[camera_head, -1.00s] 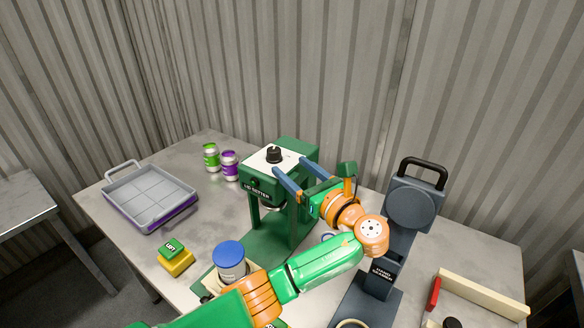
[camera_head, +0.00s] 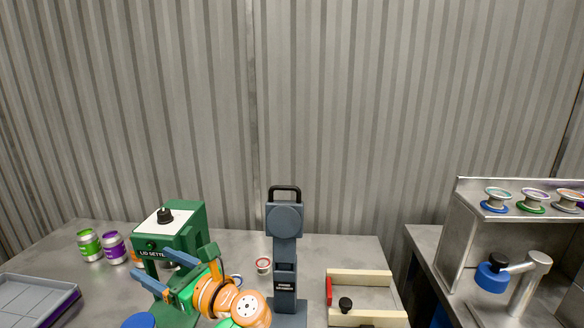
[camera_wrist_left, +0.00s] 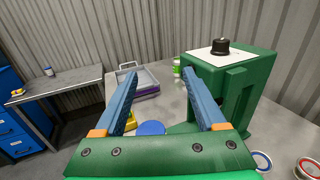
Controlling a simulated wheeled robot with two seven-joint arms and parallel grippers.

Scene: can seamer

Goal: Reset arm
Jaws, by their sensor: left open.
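My left gripper (camera_head: 158,277) is open and empty, its two blue fingers apart in front of the green lid setter (camera_head: 181,232). In the left wrist view the fingers (camera_wrist_left: 158,98) spread with nothing between them, and the lid setter (camera_wrist_left: 228,88) stands close behind the right finger. The orange and green wrist of my left arm shows at the bottom of the head view. My right gripper is not in any view. The grey seamer (camera_head: 285,255) with a black handle stands right of my left gripper.
Green (camera_head: 89,244) and purple (camera_head: 112,247) cans stand at the back left. A grey tray (camera_head: 40,298) lies at left. A blue lid (camera_wrist_left: 151,128) is near the fingers. A red and cream frame (camera_head: 360,275) is right of the seamer. A shelf with spools (camera_head: 515,185) stands far right.

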